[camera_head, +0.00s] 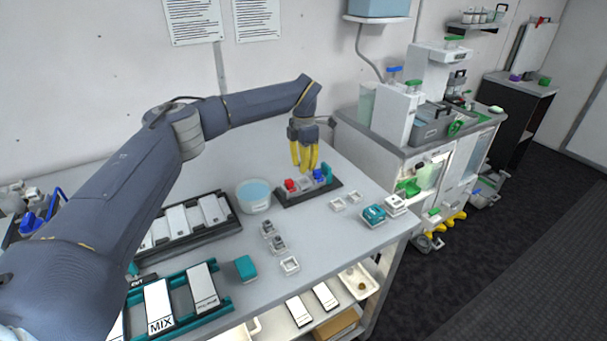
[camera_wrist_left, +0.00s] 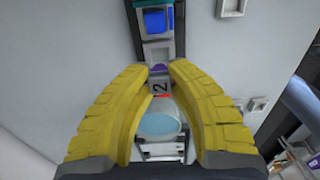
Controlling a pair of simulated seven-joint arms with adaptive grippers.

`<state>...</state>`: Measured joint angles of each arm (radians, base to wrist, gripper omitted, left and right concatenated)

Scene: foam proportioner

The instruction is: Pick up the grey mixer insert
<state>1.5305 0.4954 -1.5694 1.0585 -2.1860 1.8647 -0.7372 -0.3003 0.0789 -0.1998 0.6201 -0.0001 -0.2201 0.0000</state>
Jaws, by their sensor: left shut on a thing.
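My left gripper (camera_head: 304,166) points down over the dark tray (camera_head: 326,195) at the back of the table. In the left wrist view its yellow fingers (camera_wrist_left: 160,78) are shut on a small grey piece marked "2" (camera_wrist_left: 159,88), which I take for the grey mixer insert. The fingers hide its sides. I cannot tell whether it is clear of the tray. A grey block with a purple spot (camera_wrist_left: 158,52) and a blue piece (camera_wrist_left: 154,21) stand in line beside it. My right gripper is not in view.
The tray also holds a red piece (camera_head: 290,185) and a green piece (camera_head: 327,173). A tub with a blue top (camera_head: 253,195) stands just left of it. Small white frames, a teal block (camera_head: 245,267) and a teal unit (camera_head: 373,215) lie in front. A machine (camera_head: 430,110) stands at right.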

